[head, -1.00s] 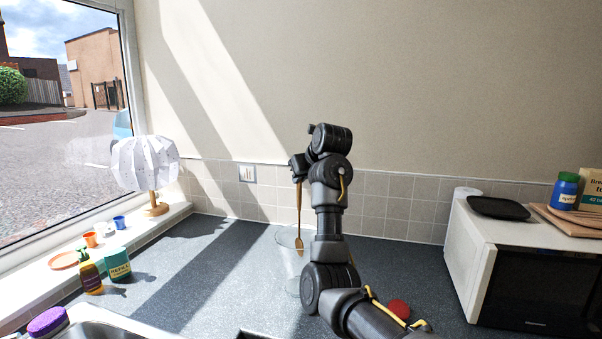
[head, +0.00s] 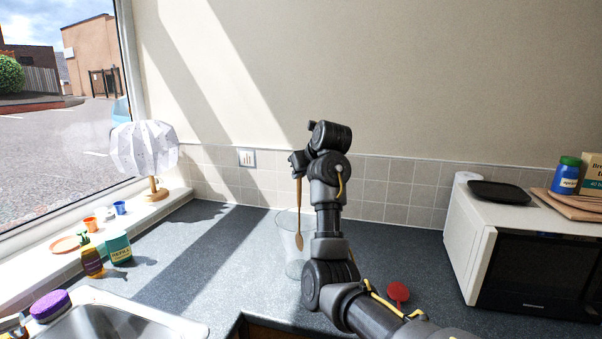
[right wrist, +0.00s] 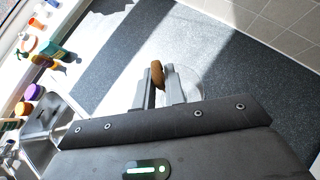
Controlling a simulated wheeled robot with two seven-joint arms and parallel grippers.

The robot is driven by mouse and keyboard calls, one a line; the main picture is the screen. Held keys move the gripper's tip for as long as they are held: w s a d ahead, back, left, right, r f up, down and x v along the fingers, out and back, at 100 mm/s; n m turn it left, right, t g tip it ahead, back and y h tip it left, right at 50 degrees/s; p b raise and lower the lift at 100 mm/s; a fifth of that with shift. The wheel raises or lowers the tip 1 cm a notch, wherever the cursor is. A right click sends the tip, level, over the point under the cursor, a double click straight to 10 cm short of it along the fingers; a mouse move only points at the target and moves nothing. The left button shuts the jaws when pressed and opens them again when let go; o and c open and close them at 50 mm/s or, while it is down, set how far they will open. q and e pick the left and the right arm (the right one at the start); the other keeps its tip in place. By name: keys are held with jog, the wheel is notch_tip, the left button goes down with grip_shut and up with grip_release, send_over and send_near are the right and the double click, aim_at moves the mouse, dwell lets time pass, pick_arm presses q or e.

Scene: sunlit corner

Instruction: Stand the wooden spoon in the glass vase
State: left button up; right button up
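The wooden spoon (head: 299,222) hangs nearly upright, bowl down, from my right gripper (head: 297,163). The gripper is shut on the upper end of its handle. In the right wrist view the spoon's brown end (right wrist: 157,74) shows between the two fingers (right wrist: 160,90). The clear glass vase (head: 288,262) stands on the counter below the gripper. The spoon's bowl overlaps the vase, below its rim, and looks to be inside it, clear of the bottom. My right arm hides the vase's right side. The vase shows faintly in the right wrist view (right wrist: 190,82). My left gripper is not in view.
A white microwave (head: 466,245) stands at the right, with a red item (head: 398,292) on the counter before it. A lamp (head: 153,185) stands on the sill. The counter left of the vase is clear.

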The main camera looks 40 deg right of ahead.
jog(key=o, duration=0.4)
jog(key=shift+p+v, duration=5.45)
jog(key=shift+p, duration=1.05)
jog(key=shift+w+f, duration=0.1)
jog(key=shift+f, duration=0.05)
